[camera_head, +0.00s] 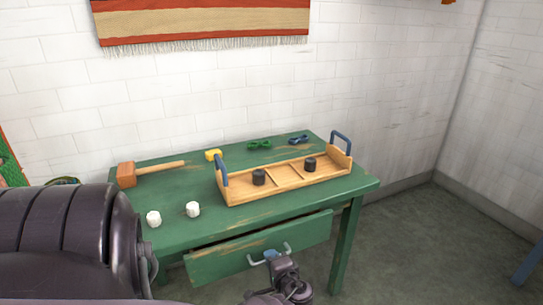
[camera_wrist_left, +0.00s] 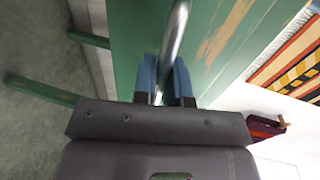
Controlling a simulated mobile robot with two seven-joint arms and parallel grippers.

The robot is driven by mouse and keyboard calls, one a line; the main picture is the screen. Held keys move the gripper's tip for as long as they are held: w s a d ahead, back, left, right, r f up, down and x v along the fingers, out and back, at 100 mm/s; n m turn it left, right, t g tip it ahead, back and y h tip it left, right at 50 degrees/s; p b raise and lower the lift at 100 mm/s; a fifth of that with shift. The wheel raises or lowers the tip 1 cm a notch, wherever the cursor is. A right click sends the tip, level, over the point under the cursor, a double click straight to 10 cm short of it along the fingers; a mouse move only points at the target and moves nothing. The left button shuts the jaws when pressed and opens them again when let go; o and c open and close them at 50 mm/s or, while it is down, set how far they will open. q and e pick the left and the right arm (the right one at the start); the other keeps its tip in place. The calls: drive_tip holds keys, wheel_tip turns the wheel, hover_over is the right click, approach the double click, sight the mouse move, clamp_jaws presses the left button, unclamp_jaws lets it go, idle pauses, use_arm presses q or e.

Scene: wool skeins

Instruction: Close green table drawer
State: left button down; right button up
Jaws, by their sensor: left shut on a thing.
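The green table (camera_head: 175,238) stands against the white brick wall. Its green drawer (camera_head: 222,263) is pulled part way out, with a dark gap showing behind the top of its front. A silver bar handle (camera_head: 287,247) is on the drawer front. My left gripper (camera_head: 271,255) is at this handle, its blue fingertips shut on it. In the left wrist view the two blue fingers (camera_wrist_left: 163,82) sit on both sides of the metal handle bar (camera_wrist_left: 175,40), against the green drawer front. My right gripper is not in view.

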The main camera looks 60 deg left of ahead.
sight(266, 249)
use_arm(q)
drive_tip(key=x, duration=0.4)
drive_tip(key=shift+a+r, duration=0.15)
drive_tip(key=shift+r, duration=0.3)
drive_tip(key=c, duration=1.2)
unclamp_jaws()
drive_tip(key=shift+a, duration=0.15)
